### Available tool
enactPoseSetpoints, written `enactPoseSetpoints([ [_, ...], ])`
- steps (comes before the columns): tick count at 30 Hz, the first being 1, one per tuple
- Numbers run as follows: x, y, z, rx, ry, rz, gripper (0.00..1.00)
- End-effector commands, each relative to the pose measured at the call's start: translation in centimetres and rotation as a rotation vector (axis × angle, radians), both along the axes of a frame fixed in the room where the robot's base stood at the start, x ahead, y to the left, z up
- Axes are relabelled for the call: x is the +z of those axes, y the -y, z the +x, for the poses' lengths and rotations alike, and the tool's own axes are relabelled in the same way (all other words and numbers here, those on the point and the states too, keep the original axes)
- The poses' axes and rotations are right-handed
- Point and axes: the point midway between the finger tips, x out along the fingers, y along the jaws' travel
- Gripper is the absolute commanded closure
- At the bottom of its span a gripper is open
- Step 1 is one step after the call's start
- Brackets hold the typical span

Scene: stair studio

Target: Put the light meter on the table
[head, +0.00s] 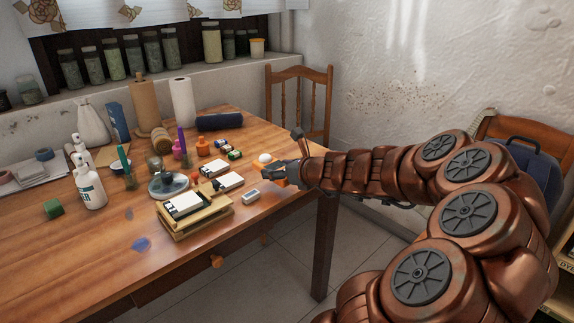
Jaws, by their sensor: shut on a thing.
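My gripper (285,173) is at the right end of the wooden table (100,256), low over the tabletop near its edge. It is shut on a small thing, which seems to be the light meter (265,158). A white rounded part shows at the fingertips, and the rest is hidden by the fingers. I cannot tell whether it touches the table. A small pale grey and white device (250,197) lies on the table just in front of the gripper, apart from it.
Pump bottles (90,184) and paper rolls (182,103) are farther left and back. A chair (300,105) is behind.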

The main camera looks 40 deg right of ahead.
Motion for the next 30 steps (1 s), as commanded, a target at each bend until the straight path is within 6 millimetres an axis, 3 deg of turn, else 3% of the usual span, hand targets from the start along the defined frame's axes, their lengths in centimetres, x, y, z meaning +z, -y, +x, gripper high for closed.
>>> enactPoseSetpoints([
  [15, -0.9, 7.8, 4.2, -0.010, -0.004, -0.004, 0.71],
  [25, -1.4, 11.6, 6.7, -0.004, -0.003, -0.003, 0.71],
  [30, -1.3, 12.5, 7.3, -0.005, -0.001, -0.002, 0.71],
])
